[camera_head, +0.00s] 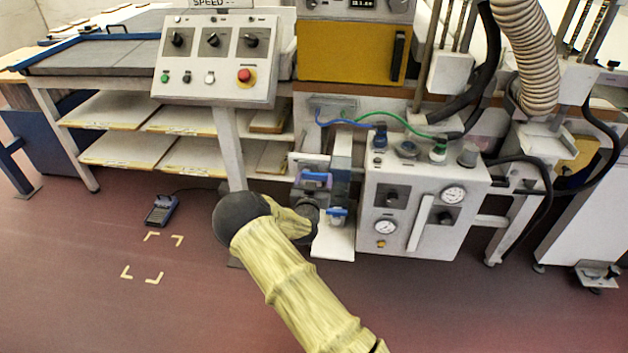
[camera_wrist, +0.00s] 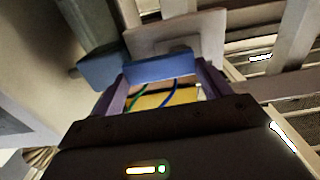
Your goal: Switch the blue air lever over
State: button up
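A blue lever (camera_head: 315,176) is on the air unit's left side, below the yellow panel. In the wrist view a blue bar (camera_wrist: 158,69) spans the space at the tips of my gripper's two purple fingers. My gripper (camera_head: 317,184) is at the blue lever in the head view. In the wrist view my gripper (camera_wrist: 163,78) has its fingers wide apart. I cannot tell whether they touch the bar's ends. A second blue handle (camera_head: 337,212) is just below and right. A blue block (camera_wrist: 104,67) is left of the fingers in the wrist view.
A white gauge box (camera_head: 420,210) stands close right of my gripper. A control panel (camera_head: 215,60) with knobs and a red button stands on a post at left. Blue and green hoses (camera_head: 350,122) run above.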

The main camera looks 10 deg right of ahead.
jog(key=c, duration=0.5)
jog(key=shift+c, duration=0.2)
jog(key=shift+f+m, duration=0.15)
jog(key=shift+m, duration=0.15)
jog(key=m+b, duration=0.1)
jog(key=f+m+b, duration=0.1)
jog(key=b, duration=0.1)
jog(key=shift+m, duration=0.4)
jog(key=f+m+b, duration=0.1)
jog(key=m+b, duration=0.4)
jog(key=a+m+b, duration=0.1)
jog(key=m+b, duration=0.3)
jog(key=b, duration=0.1)
jog(key=a+f+m+b, duration=0.1)
jog(key=m+b, duration=0.4)
jog(key=shift+w+f+m, duration=0.3)
jog(key=shift+a, duration=0.1)
jog(key=o, duration=1.4)
jog(key=shift+r, duration=0.15)
